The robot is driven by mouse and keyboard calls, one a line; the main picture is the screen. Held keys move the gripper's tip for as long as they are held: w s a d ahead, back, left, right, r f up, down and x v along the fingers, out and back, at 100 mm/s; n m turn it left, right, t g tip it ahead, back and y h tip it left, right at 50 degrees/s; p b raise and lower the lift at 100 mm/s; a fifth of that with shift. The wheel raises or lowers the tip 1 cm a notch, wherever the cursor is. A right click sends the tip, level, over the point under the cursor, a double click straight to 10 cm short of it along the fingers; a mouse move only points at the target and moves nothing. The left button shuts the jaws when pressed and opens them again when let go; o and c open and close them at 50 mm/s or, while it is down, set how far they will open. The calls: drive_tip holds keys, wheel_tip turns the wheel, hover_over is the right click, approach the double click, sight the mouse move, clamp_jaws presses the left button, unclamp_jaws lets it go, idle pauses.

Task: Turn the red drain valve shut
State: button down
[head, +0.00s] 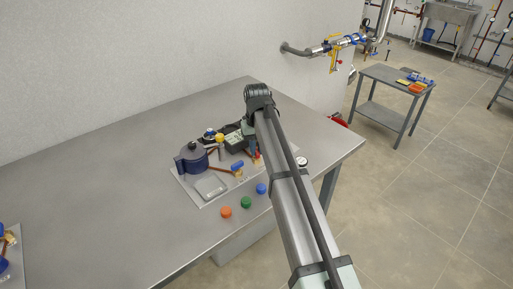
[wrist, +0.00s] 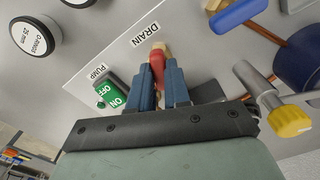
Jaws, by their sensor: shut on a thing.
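The red drain valve handle (wrist: 157,66) shows in the wrist view between my gripper's two blue fingers (wrist: 161,82), just below the DRAIN label (wrist: 146,34). My gripper is shut on this handle. A brass fitting (wrist: 164,48) shows at the handle's far end. In the head view a small part of the red handle (head: 257,155) shows beside my gripper (head: 252,150), which is pointed down at the grey panel (head: 195,195). The lower part of the handle is hidden behind the fingers and gripper body.
A green pump switch (wrist: 112,98) lies close left of the fingers. A blue-handled valve (wrist: 238,13), a yellow knob (wrist: 289,121) and a dark blue pot (head: 191,160) are nearby. The left tabletop is mostly clear.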

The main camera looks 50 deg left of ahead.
sight(257, 150)
drive_tip(key=m, duration=0.6)
drive_tip(key=shift+m, duration=0.3)
drive_tip(key=m, duration=0.6)
drive_tip(key=shift+m, duration=0.4)
drive_tip(key=c, duration=1.1)
unclamp_jaws()
drive_tip(key=shift+r, duration=0.15)
wheel_tip(257, 150, up, 14)
drive_tip(key=shift+f, duration=0.2)
